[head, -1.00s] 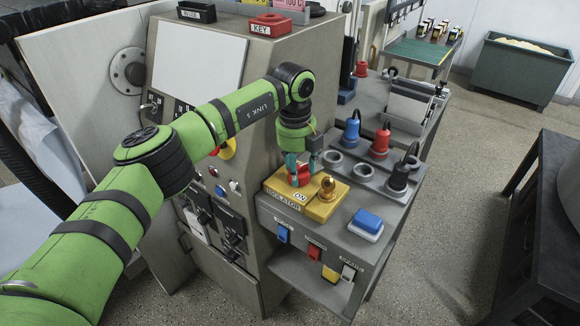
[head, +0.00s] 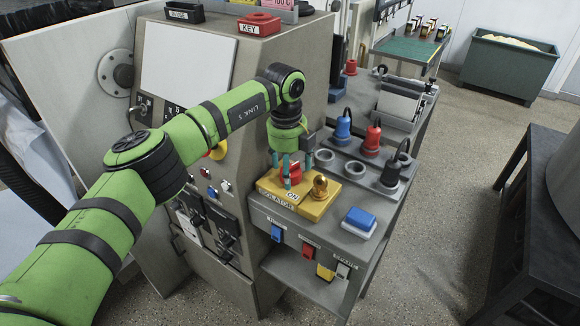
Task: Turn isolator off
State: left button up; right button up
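The isolator (head: 318,207) is a yellow block on the grey side shelf, labelled "ISOLATOR", with a red rotary handle (head: 294,172) on top. A plate by the handle reads "ON". A brass padlock-like piece (head: 320,187) sits at its right. My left gripper (head: 293,172) points down over the handle, its teal fingers spread apart beside the red part and partly covering it. The fingers look open, with a gap visible at the right; contact with the handle is unclear. My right gripper is not in view.
Blue (head: 343,124) and red (head: 373,138) plugs and a black plug (head: 391,173) stand behind the isolator. A blue-topped block (head: 360,218) lies to its right. Coloured switches hang on the shelf's front. The machine cabinet stands close on the left; open floor lies right.

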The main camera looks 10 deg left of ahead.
pick_arm(q)
jog(key=shift+r, duration=0.35)
notch_tip(320, 180, up, 11)
jog(key=shift+s+a+r, duration=0.2)
jog(key=shift+a, duration=0.1)
